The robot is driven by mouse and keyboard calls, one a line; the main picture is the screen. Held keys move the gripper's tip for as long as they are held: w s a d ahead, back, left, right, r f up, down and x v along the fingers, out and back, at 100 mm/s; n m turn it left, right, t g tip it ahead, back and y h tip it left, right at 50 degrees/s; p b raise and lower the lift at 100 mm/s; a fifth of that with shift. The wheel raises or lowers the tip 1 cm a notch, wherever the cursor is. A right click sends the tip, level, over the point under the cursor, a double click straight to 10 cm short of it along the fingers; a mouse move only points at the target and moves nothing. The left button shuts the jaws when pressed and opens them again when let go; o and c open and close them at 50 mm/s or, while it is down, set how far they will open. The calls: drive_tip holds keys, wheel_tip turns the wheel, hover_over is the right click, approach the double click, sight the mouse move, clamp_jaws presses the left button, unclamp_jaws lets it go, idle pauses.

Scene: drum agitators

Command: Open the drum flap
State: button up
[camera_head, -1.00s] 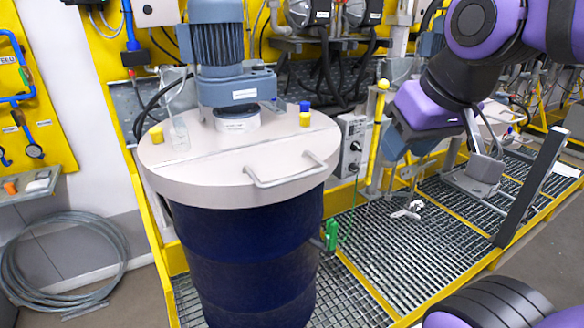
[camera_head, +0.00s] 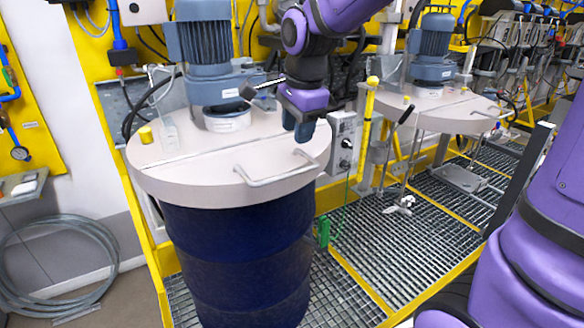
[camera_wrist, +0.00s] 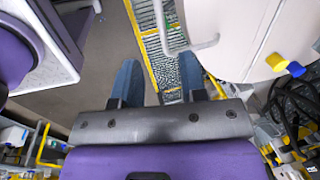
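The dark blue drum (camera_head: 240,255) has a round cream lid (camera_head: 170,185). A seam crosses the lid, and the front part is the flap (camera_head: 215,170) with a light bar handle (camera_head: 275,182). The flap lies flat, level with the rest of the lid. My gripper (camera_head: 302,135) points down over the right side of the lid, above and behind the handle's right end. In the wrist view my gripper (camera_wrist: 158,78) has its two blue fingers spread with nothing between them. The handle (camera_wrist: 193,46) shows ahead of the right finger, beside the cream lid (camera_wrist: 235,35).
A blue-grey agitator motor (camera_head: 205,50) stands on the back of the lid. A yellow cap (camera_head: 146,134) sits at its left. A yellow-topped post (camera_head: 368,125) and a second drum lid (camera_head: 440,110) stand to the right. Grating (camera_head: 400,240) covers the floor there.

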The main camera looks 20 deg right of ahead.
sight(291, 173)
drive_tip(key=f, duration=0.3)
drive_tip(key=w+f, duration=0.1)
drive_tip(key=f, duration=0.3)
drive_tip(key=w+f, duration=0.1)
drive_tip(key=f, duration=0.2)
drive_tip(key=shift+a+f, duration=0.15)
drive_tip(key=shift+f, duration=0.15)
drive_tip(key=shift+c, duration=0.2)
clamp_jaws()
